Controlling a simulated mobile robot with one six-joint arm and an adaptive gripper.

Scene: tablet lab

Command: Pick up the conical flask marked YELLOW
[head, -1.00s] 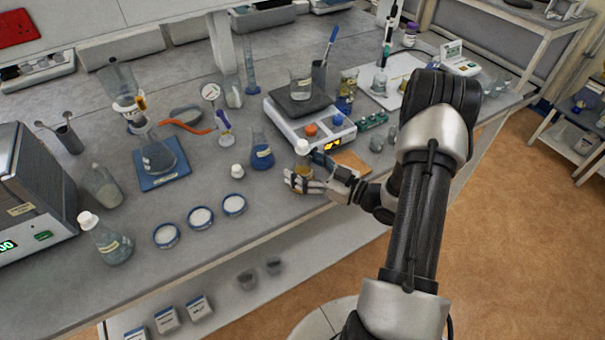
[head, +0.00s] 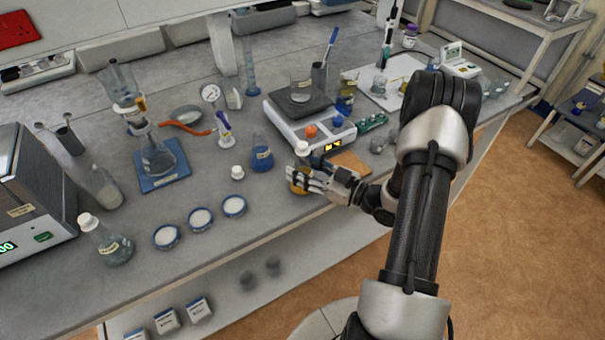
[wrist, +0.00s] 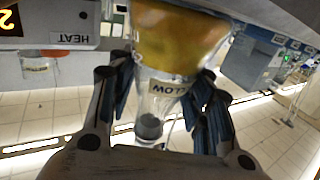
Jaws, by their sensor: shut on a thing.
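The conical flask with yellow liquid (head: 299,188) stands upright near the front edge of the bench, with a white stopper on top. It also shows upside down in the wrist view (wrist: 180,45), where its label ends in "LOW". My gripper (head: 308,179) reaches it from the right and is shut on it. In the wrist view the fingers of my gripper (wrist: 165,84) lie on both sides of the flask's narrowing part. The fingers hide part of the flask in the head view. I cannot tell whether its base is clear of the bench.
A hotplate (head: 330,138) with a beaker stands just behind the flask. An orange-brown mat (head: 349,163) lies to the right.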

